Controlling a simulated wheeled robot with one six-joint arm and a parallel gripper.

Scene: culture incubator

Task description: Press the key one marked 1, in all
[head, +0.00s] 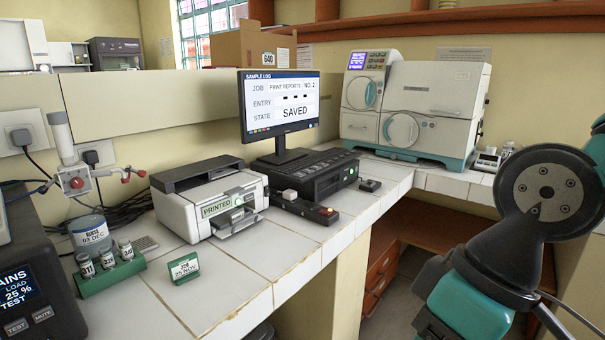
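A low dark key box (305,205) lies on the white tiled counter in front of the monitor. It has a pale key (290,194) at its left and a reddish key (326,210) at its right end. Any marks on these keys are too small to read, and I cannot make out a 1 on any key. The monitor (284,103) shows SAMPLE LOG, job PRINT REPORTS NO. 2, an entry line of dashes and state SAVED. My teal and black arm shows at the right, apart from the counter. My gripper is not visible.
A printer (210,205) marked PRINTED stands left of the key box. A green vial rack (110,275), a jar (90,234) and a small green sign (184,267) are further left. A white incubator (415,105) stands at the back. The front counter tiles are clear.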

